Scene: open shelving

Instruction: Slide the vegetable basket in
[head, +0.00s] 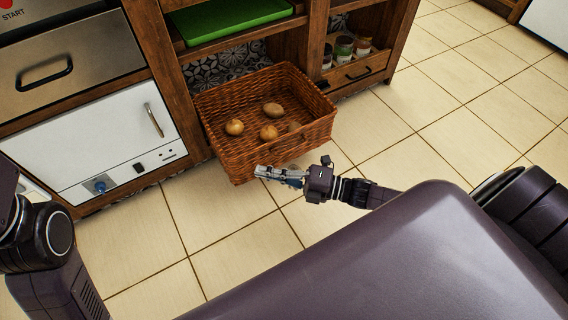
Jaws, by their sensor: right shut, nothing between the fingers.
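The vegetable basket (222,137) is brown wicker and holds several potatoes (269,131). It sticks out of the lower opening of the wooden shelf unit, over the tiled floor. My right gripper (262,172) is shut and empty at the basket's front lower side, near its front wall. I cannot tell whether it touches the wicker. My left arm (38,240) shows at the left edge, but its gripper is out of view.
The wooden shelf unit (168,62) frames the basket, with a green board (230,18) on the shelf above. Jars (343,48) stand above a small drawer (357,74) to the right. A white appliance (105,145) is at the left. The tiled floor (440,120) is clear.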

